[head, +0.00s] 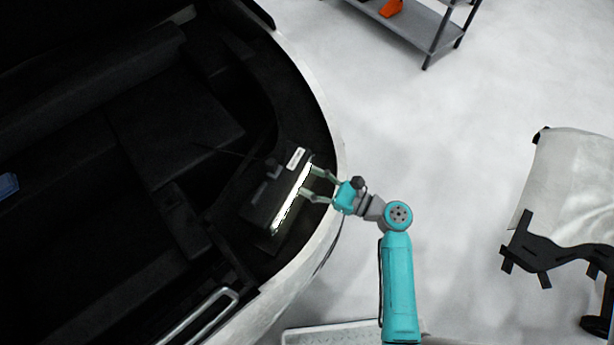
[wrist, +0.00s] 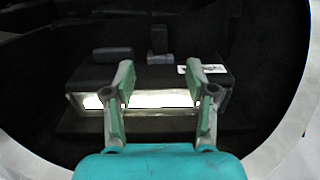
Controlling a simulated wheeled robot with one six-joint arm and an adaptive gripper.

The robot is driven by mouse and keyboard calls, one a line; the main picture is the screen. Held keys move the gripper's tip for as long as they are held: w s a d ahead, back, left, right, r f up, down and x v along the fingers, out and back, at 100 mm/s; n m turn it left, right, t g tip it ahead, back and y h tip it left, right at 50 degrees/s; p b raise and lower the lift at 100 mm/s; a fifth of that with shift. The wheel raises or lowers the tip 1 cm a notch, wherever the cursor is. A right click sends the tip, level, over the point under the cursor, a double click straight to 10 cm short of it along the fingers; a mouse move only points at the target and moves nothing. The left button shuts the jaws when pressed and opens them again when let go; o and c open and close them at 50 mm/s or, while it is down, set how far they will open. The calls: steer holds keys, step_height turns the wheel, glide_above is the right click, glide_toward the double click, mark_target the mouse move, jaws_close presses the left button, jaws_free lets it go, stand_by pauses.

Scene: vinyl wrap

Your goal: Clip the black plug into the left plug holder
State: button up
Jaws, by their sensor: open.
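A black box (head: 258,212) with a bright lit strip along its front sits in the dark vehicle recess; it also shows in the wrist view (wrist: 150,75). A small upright black piece (wrist: 160,43), which looks like the black plug, stands at the box's back middle. A thin dark cable seems to run left from it in the head view. A low dark block (wrist: 113,54) lies to its left; I cannot tell whether it is the left plug holder. My gripper (head: 307,182) is open and empty at the box's lit front, its fingers (wrist: 160,80) spread apart, short of the upright piece.
A white label (wrist: 202,69) is on the box's right end. The vehicle's pale curved rim (head: 335,150) passes under my arm. A metal handle (head: 197,318) is at lower left. A shelf (head: 415,25) and a covered stand (head: 570,190) stand on the open floor.

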mark_target(271, 161)
steer(key=x, duration=1.2)
steer(key=shift+s, duration=0.1)
jaws_close()
steer(key=c, duration=0.8)
jaws_free()
jaws_close()
steer(key=shift+r, duration=0.75)
steer(key=shift+r, duration=3.4)
